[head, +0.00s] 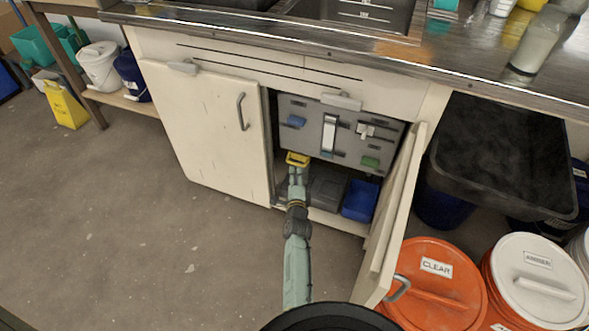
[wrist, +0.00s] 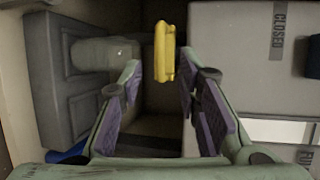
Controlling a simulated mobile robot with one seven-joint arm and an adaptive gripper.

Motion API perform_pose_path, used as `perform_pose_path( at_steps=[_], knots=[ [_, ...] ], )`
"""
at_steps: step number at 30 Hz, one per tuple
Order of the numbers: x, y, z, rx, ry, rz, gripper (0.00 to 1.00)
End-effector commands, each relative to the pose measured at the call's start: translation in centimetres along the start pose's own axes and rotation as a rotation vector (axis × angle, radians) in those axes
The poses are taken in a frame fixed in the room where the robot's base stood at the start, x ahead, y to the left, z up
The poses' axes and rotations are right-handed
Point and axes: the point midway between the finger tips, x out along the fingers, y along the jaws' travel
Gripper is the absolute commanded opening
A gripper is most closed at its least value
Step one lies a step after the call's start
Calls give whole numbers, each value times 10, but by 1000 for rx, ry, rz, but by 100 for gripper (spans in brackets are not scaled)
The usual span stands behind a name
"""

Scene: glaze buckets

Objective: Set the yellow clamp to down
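The yellow clamp (head: 298,158) is at the lower left of the grey panel (head: 304,105) inside the open sink cabinet. In the wrist view the clamp (wrist: 164,52) is a narrow yellow bar, long side up and down in the picture. It lies between and slightly beyond the fingertips of my gripper (wrist: 158,72). The two purple-padded fingers are spread, with a gap on both sides of the clamp; I see no contact. In the head view my gripper (head: 297,172) reaches to just below the clamp, and the clamp's mounting is hidden.
The panel also carries a blue clamp (head: 296,122), a pale lever (head: 329,134) and a green clamp (head: 370,162). A blue bin (head: 360,200) stands on the cabinet floor. The open right door (head: 398,215) stands right of my arm; the left door (head: 205,125) is closed.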

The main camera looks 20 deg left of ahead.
Motion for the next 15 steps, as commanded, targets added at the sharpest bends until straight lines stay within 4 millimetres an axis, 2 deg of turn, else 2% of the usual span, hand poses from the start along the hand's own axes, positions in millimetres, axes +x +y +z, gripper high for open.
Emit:
perform_pose_path(
  at_steps=[1, 6, 15],
  knots=[
    [11, 7, -1, 1, 2, -4, 31],
    [36, 6, -1, 1, 1, -4, 31],
    [66, 2, -1, 1, 1, -2, 31]
  ],
)
